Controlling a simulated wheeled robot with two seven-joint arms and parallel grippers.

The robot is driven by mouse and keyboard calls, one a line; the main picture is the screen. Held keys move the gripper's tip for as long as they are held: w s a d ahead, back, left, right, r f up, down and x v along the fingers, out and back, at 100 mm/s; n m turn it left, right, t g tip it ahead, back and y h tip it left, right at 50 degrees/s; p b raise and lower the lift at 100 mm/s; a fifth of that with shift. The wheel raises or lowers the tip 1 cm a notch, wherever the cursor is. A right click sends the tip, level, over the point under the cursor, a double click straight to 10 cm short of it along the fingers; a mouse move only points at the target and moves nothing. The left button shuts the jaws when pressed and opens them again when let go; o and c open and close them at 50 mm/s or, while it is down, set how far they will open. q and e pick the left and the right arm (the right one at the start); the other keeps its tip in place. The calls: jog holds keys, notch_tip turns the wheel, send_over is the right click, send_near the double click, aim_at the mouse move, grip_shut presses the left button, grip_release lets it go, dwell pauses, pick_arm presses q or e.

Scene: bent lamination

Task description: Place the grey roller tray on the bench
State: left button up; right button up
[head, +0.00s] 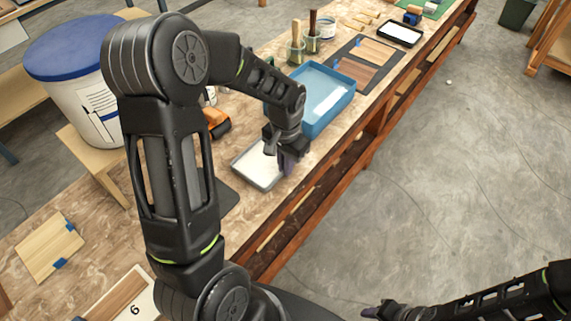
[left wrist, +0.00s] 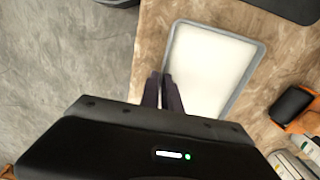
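The grey roller tray (head: 251,181), a shallow tray with a white inside, is level at the front edge of the bench (head: 50,215); I cannot tell whether it rests fully on the top. It also shows in the left wrist view (left wrist: 208,68). My left gripper (head: 287,163) points down at the tray's right rim. In the left wrist view its two fingers (left wrist: 163,92) are close together, one on each side of the rim, and look shut on it. My right gripper (head: 383,311) is low at the bottom, away from the bench; its opening is unclear.
A blue tray (head: 333,112) stands just behind the grey tray. An orange-and-black tool (head: 217,124) and a dark mat (head: 226,197) lie to its left. A white bucket with a blue lid (head: 78,48) stands at left. Open floor lies right of the bench edge.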

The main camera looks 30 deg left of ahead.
pick_arm(q)
jog(key=o, duration=0.4)
jog(key=shift+c, duration=0.2)
jog(key=shift+r, duration=0.15)
notch_tip(320, 180, up, 12)
jog(key=b, duration=0.1)
jog(key=shift+d, duration=0.1)
dwell(0.7)
jog(key=shift+h, duration=0.4)
jog(key=d+f, duration=0.1)
jog(key=f, duration=0.1)
jog(key=d+f, duration=0.3)
jog(key=f, duration=0.2)
jog(key=shift+w+d, duration=0.15)
jog(key=shift+w, duration=0.2)
jog(key=s+d+f+h, duration=0.2)
jog(key=d+f, duration=0.6)
jog(key=f, duration=0.3)
jog(key=s+d+f+n+h, duration=0.1)
jog(key=s+d+f+n, duration=0.1)
jog(key=s+d+f, duration=0.9)
jog(key=s+f, duration=0.4)
jog(key=shift+n+t, duration=0.3)
jog(key=shift+n, duration=0.1)
